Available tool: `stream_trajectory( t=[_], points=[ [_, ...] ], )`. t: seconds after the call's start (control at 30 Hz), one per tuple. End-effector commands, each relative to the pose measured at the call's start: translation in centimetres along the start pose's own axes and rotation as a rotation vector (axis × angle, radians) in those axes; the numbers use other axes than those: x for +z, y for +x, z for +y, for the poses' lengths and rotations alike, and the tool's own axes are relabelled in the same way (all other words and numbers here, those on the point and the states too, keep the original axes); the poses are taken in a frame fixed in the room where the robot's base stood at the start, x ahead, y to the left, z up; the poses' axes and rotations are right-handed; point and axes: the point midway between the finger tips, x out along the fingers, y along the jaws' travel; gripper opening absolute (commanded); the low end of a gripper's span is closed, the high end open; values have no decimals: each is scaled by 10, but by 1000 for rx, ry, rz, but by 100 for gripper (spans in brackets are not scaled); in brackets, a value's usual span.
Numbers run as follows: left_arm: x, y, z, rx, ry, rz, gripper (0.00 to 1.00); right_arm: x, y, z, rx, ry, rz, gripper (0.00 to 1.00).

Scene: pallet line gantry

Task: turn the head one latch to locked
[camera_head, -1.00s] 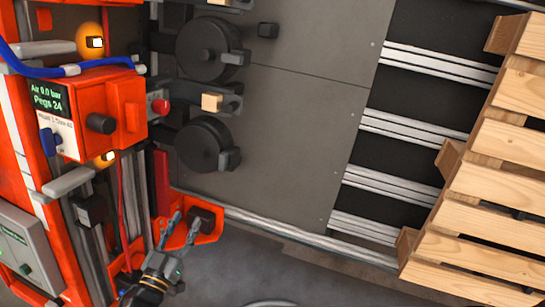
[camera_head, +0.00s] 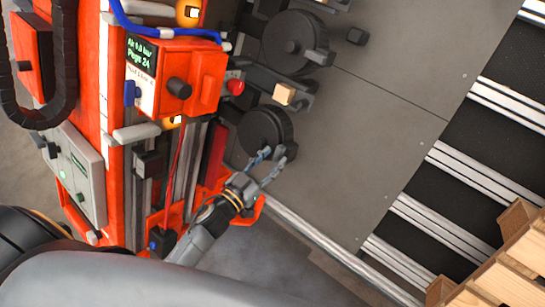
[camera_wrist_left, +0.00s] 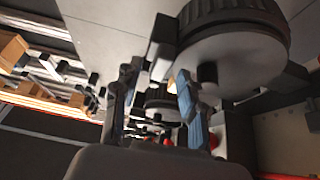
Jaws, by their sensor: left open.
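A dark round head (camera_head: 262,130) carries a small dark latch block (camera_head: 289,150) on its lower right rim. I see no label telling whether this is head one. My left gripper (camera_head: 275,158) is open, its fingertips close at the latch block. In the left wrist view, the round head (camera_wrist_left: 232,48) looms at the top. The fingers (camera_wrist_left: 152,92) stand apart with the dark latch block (camera_wrist_left: 163,42) just beyond and between them. I cannot tell whether they touch it. My right gripper is out of view.
A second round head (camera_head: 293,42) sits above, with a wooden block (camera_head: 284,94) on a bracket between the heads. A wooden pallet (camera_head: 500,275) lies at lower right. The grey panel (camera_head: 365,130) is bare.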

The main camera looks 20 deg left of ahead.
Motion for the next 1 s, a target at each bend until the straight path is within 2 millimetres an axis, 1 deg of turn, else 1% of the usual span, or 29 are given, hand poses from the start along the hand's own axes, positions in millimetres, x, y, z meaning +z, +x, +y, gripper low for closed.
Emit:
stream_trajectory(
  t=[0.03, 0.13, 0.37, 0.4, 0.6, 0.87, 1.0],
  points=[
    [0, 4, 0, 0, 0, 0, 42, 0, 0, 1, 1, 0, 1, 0],
    [0, 7, 0, 0, 0, 0, 42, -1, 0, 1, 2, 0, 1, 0],
    [0, 8, 0, 0, 0, 0, 42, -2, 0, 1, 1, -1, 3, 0],
    [0, 8, 0, 0, 0, 0, 39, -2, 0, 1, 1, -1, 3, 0],
    [0, 8, 0, 0, 0, 0, 0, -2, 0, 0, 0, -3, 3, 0],
    [0, 8, 0, 4, 8, -1, 0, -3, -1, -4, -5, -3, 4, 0],
    [-1, 8, -1, 20, 40, -1, 0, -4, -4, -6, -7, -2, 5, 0]
  ],
)
